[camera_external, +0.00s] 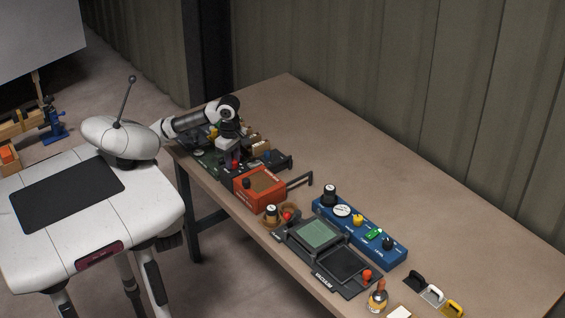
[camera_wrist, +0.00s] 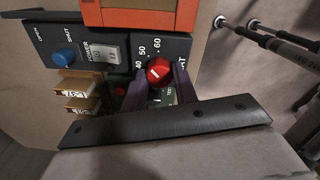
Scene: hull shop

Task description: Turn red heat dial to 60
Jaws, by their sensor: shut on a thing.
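The red heat dial (camera_wrist: 159,71) sits on a dark panel (camera_wrist: 119,79) in the wrist view, with 40, 50 and 60 marked around its left and upper side and HEAT to its right. A short white line shows on its face; I cannot tell exactly which number it points to. My gripper (camera_wrist: 159,82) is shut on the dial, one dark purple finger on each side. In the external view my gripper (camera_external: 233,160) reaches down at the far left part of the table, and the dial is mostly hidden there.
The same panel has a blue knob (camera_wrist: 65,57) and a white power switch (camera_wrist: 103,53). An orange-red box (camera_external: 260,187) stands close by, with a dark handle (camera_external: 300,180) beside it. A blue panel (camera_external: 385,243) lies farther right. The back of the table (camera_external: 350,150) is clear.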

